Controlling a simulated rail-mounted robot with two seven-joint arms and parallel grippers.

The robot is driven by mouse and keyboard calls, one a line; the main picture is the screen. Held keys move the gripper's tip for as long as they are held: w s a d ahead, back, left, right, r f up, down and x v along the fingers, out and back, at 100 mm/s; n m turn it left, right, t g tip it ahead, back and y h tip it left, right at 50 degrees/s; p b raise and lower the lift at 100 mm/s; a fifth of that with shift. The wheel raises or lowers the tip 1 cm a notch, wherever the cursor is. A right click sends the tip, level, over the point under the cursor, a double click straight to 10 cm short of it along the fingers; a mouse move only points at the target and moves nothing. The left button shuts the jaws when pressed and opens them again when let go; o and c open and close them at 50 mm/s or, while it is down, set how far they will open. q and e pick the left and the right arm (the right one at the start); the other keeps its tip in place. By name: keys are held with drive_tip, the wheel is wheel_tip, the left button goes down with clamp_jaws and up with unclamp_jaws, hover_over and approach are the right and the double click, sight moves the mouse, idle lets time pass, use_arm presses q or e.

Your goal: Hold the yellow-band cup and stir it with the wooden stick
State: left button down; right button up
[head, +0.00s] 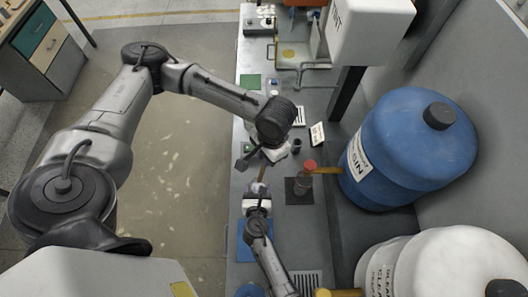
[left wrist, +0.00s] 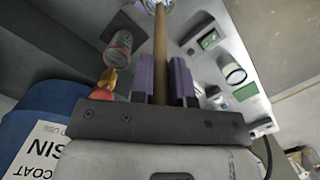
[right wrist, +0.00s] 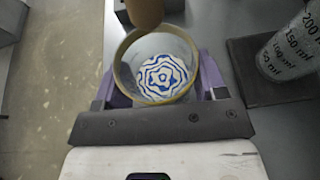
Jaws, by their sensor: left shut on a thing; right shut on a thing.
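The wooden stick (left wrist: 161,55) is between the purple fingers of my left gripper (left wrist: 166,80), which is shut on it. The stick points away from the gripper toward the cup. My right gripper (right wrist: 158,85) is shut around the yellow-band cup (right wrist: 122,72), with a finger on each side. A blue-and-white ringed pattern (right wrist: 162,76) shows inside the cup. The stick's rounded end (right wrist: 145,12) overlaps the far rim in the right wrist view; I cannot tell whether it is inside the cup. In the head view, the stick (head: 262,176) shows between the two grippers.
A graduated beaker (right wrist: 290,45) stands on a dark mat (right wrist: 243,58) to the right of the cup. A blue drum (head: 410,140) with an orange tap (head: 327,170) stands at the right, with a white drum (head: 450,262) nearer. Small items lie farther up the bench.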

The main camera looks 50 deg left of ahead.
use_arm(q)
drive_tip(key=shift+w+f, duration=0.15)
drive_tip(key=shift+f, duration=0.45)
drive_tip(key=shift+w+f, duration=0.15)
drive_tip(key=shift+f, duration=0.4)
drive_tip(key=shift+s+f, duration=0.25)
drive_tip(key=shift+f, duration=1.55)
drive_tip(key=shift+s+f, duration=0.3)
drive_tip(key=shift+f, duration=1.5)
drive_tip(key=shift+s+f, duration=0.25)
drive_tip(key=shift+f, duration=1.55)
drive_tip(key=shift+a, duration=0.1)
